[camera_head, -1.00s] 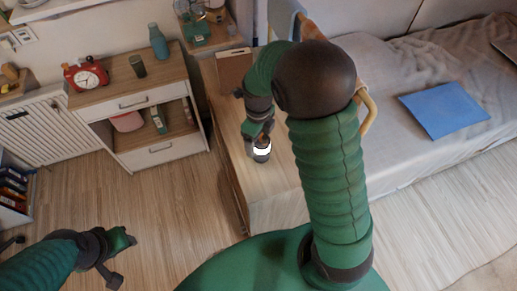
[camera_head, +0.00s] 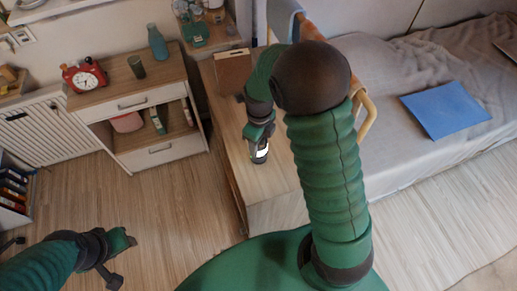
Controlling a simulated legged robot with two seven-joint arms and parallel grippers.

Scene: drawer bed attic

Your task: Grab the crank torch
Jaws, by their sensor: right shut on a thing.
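The crank torch (camera_head: 260,153) is a small dark cylinder with a bright white band, over the low wooden cabinet top in the middle of the view. My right gripper (camera_head: 259,141) is shut on its upper part and covers some of it. The torch's lower end is close to the wood; I cannot tell whether it touches. My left gripper (camera_head: 122,261) is open and empty above the floor at the lower left, far from the torch.
The wooden cabinet top (camera_head: 268,182) is bare around the torch, with a brown box (camera_head: 233,72) at its back. A white drawer unit (camera_head: 150,128) with a red alarm clock (camera_head: 84,75) stands left. A bed (camera_head: 400,140) with a blue folder (camera_head: 445,108) lies right.

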